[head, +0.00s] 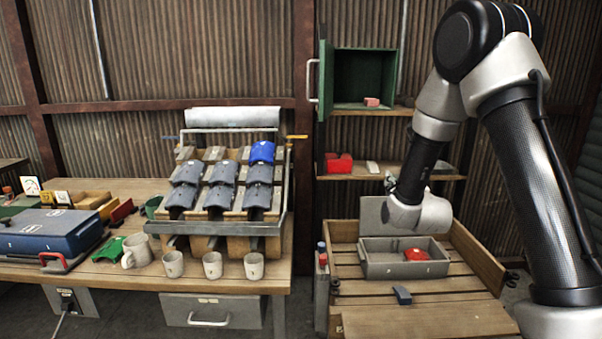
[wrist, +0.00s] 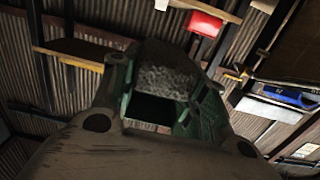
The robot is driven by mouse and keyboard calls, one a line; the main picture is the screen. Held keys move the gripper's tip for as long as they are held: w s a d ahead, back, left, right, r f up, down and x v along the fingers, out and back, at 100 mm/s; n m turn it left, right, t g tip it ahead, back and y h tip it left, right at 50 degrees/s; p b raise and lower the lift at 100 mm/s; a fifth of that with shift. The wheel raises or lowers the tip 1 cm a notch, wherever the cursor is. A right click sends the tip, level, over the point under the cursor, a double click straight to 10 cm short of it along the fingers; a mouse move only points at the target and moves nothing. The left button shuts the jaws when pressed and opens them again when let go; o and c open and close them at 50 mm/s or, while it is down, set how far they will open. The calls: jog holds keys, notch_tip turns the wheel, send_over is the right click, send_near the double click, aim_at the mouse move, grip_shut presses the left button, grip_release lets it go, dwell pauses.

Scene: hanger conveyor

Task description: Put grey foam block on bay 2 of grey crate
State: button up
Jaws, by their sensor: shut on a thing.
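The grey foam block (wrist: 165,66) shows as a speckled grey block at the end of my gripper (wrist: 162,88) in the wrist view. The gripper is shut on it, between its green and dark finger parts. In the head view the end of my arm hangs above and behind the grey crate, and the fingers and block cannot be made out there. The grey crate (head: 388,272) stands on the slatted bench at the right. A red object (head: 417,254) lies in its right part. The left part looks empty.
A small dark block (head: 402,294) lies on the slats in front of the crate. Wooden side boards (head: 470,255) edge the bench. Behind are a shelf with a red bin (head: 339,163) and an open green cabinet (head: 360,77). A rack of blue-grey pieces (head: 225,185) stands left.

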jog(key=s+f, duration=0.2)
jog(key=f, duration=0.6)
jog(key=s+f, duration=0.3)
jog(key=f, duration=0.5)
jog(key=shift+s+a, duration=0.25)
jog(key=shift+s, duration=0.05)
